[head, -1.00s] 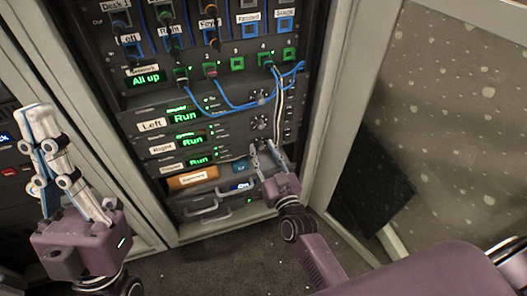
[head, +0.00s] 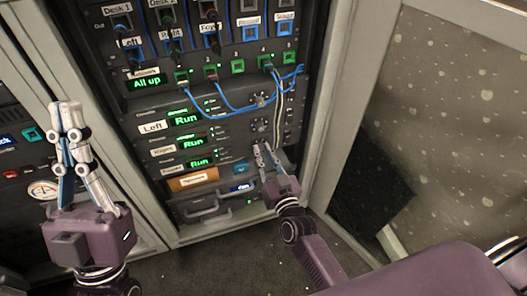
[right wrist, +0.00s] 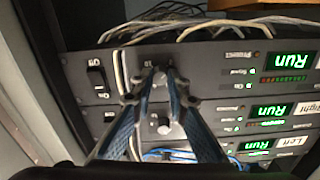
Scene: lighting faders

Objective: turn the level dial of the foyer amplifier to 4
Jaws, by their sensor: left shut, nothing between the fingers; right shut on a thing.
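The foyer amplifier (head: 226,170) is the lowest of three stacked amplifiers with green "Run" displays. In the right wrist view, which is upside down, it is the top unit (right wrist: 215,62). Its level dial (right wrist: 160,76) sits between the fingertips of my right gripper (right wrist: 160,88). The gripper is shut on the dial. The dial's setting cannot be read, as the fingers cover most of it. In the head view my right gripper (head: 262,150) reaches the amplifier's right part and hides the dial. My left gripper (head: 68,106) is shut, empty, and upright at the left, away from the amplifier.
Dials of the right (head: 260,125) and left (head: 261,99) amplifiers sit above. Blue cables (head: 225,105) and white cables (head: 278,95) hang near them. A power switch (right wrist: 97,78) is beside the foyer dial. An open rack door (head: 345,110) stands at the right.

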